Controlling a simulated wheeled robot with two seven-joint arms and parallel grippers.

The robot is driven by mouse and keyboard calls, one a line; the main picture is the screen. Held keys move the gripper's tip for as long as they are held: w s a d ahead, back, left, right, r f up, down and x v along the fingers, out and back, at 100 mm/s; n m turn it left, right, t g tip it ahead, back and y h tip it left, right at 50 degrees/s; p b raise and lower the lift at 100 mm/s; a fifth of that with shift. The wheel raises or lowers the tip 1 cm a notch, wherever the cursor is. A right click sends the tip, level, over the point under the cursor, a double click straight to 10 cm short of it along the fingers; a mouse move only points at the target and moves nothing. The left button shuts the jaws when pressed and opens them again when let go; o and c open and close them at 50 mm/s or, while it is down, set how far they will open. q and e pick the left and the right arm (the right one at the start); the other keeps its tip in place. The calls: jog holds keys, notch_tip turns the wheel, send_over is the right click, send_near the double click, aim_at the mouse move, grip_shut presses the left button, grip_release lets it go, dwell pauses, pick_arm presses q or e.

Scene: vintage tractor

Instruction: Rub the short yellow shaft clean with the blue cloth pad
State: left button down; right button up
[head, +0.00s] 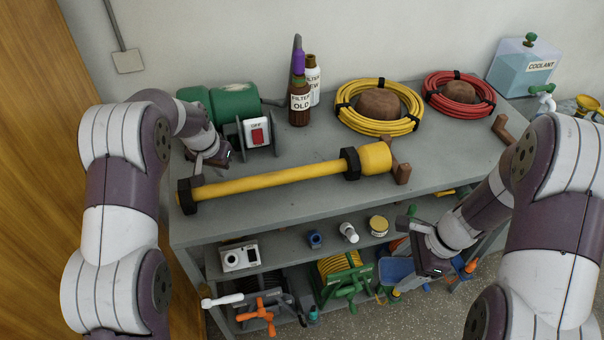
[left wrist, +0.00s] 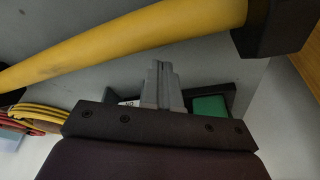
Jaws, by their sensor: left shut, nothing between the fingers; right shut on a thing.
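The yellow shaft (head: 270,180) lies across the front of the workbench, with black collars near its ends and a thicker yellow end at right. In the left wrist view the shaft (left wrist: 130,38) crosses above the fingers, with a faint dark smudge. My left gripper (head: 197,166) is shut and empty, just behind the shaft's left part; its fingertips show in the wrist view (left wrist: 160,70). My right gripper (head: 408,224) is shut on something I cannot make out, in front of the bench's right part. I cannot identify the blue cloth pad with certainty.
Behind the shaft are a green motor (head: 235,102) with a switch box (head: 258,132), bottles (head: 300,103), a yellow hose coil (head: 350,118) and a red one (head: 440,98).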

pick_arm(q)
jog(key=shift+f+b, duration=0.3)
jog(key=shift+f, duration=0.15)
pick_arm(e)
jog(key=shift+f, duration=0.35)
